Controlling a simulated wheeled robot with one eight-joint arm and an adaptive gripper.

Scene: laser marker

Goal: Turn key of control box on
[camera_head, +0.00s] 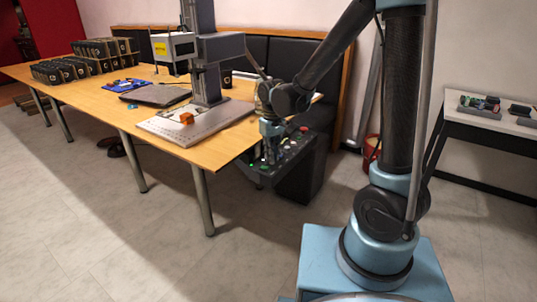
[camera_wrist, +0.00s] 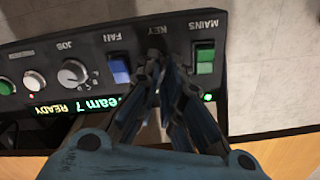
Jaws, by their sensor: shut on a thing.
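The control box (camera_head: 297,168) is a dark panel by the right end of the wooden table in the head view. My gripper (camera_wrist: 163,62) is at the KEY position, between the blue FAN switch (camera_wrist: 119,68) and the green MAINS switch (camera_wrist: 204,58). Its fingers are shut on the key, which they hide; its angle cannot be told. In the head view, my gripper (camera_head: 271,158) reaches down to the left part of the panel.
A green light (camera_wrist: 208,97) glows by MAINS, and a display reads "READY" (camera_wrist: 66,108). A silver knob (camera_wrist: 72,73) is further left. The wooden table (camera_head: 165,172) with the laser marker (camera_head: 208,82) stands beside the box. Open floor (camera_head: 110,240) lies in front.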

